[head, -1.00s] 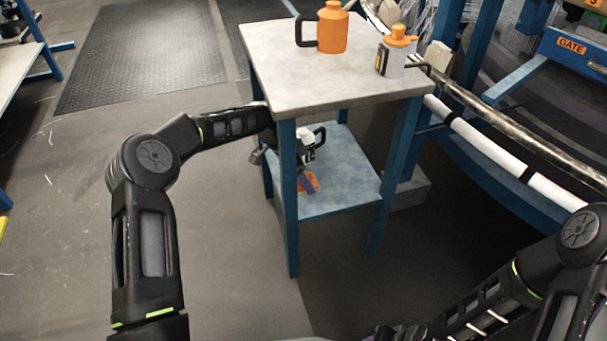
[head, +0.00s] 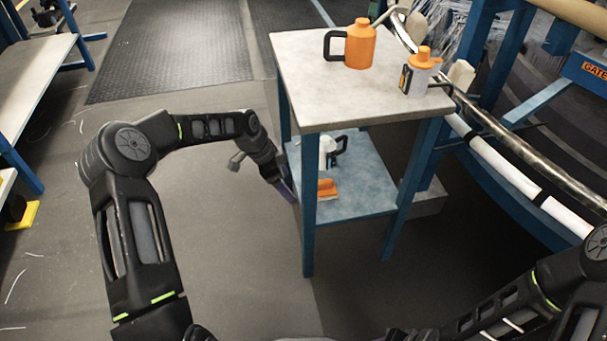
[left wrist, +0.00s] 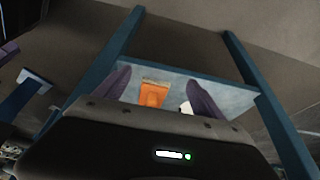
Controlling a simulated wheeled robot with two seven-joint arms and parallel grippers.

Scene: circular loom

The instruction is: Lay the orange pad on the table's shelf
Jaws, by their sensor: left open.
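The orange pad (head: 327,188) lies on the left part of the table's lower shelf (head: 365,190), beside a white bottle with a dark handle. It also shows in the left wrist view (left wrist: 153,94), resting on the pale shelf (left wrist: 230,97) beyond my fingers. My left gripper (head: 287,190) is outside the shelf's left side, beside the front leg and apart from the pad.
An orange jug (head: 360,45) and a white bottle with an orange cap (head: 421,72) stand on the tabletop (head: 310,75). The white bottle (head: 327,150) stands on the shelf. Blue table legs flank the shelf.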

